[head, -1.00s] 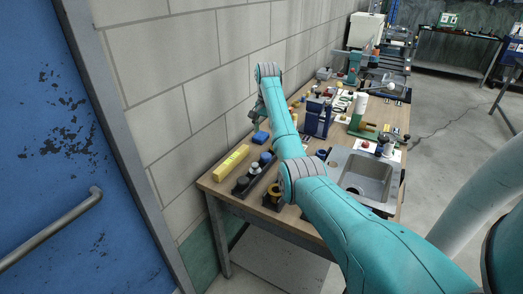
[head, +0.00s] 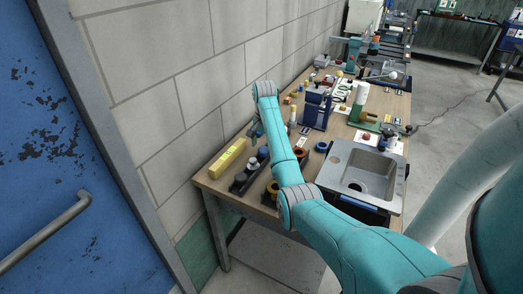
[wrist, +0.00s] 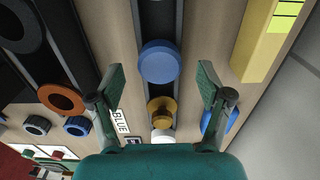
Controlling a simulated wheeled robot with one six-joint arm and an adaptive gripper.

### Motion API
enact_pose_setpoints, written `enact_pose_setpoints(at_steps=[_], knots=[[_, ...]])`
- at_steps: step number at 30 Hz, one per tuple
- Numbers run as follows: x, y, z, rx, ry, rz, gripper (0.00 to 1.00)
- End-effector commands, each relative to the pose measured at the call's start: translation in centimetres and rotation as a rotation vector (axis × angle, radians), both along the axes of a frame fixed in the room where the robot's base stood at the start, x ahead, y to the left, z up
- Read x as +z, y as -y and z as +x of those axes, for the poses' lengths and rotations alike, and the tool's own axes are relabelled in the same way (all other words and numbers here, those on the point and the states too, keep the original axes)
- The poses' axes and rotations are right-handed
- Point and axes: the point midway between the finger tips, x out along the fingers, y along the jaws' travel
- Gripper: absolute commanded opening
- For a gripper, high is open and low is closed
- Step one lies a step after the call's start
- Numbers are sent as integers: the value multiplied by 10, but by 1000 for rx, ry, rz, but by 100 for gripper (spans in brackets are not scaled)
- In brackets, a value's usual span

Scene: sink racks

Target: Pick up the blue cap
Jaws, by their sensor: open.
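A round blue cap (wrist: 158,61) sits on a long dark rack (wrist: 158,20) in the upper middle of the wrist view. My gripper (wrist: 161,80) is open and empty, its two green fingers apart on either side of the rack in that picture. The blue cap shows in the gap between and just beyond the fingertips.
A brass-coloured knob (wrist: 161,108) and a white piece share the rack. A yellow block (wrist: 265,40) lies to the right. Another blue object (wrist: 219,121) is partly behind the right finger. An orange ring (wrist: 62,99) is left. A sink (head: 362,180) occupies the bench's near right.

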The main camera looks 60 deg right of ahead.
Motion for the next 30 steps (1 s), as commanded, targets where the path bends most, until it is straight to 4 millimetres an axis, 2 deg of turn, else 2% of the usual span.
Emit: enact_pose_setpoints(at_steps=[4,11,12,19,30], knots=[[-10,-3,-5,-2,0,0,78],[-11,-4,-6,-2,0,0,78],[-11,-4,-6,-2,0,0,75],[-11,-4,-6,-2,0,0,19],[-9,-3,-5,-2,0,0,18]])
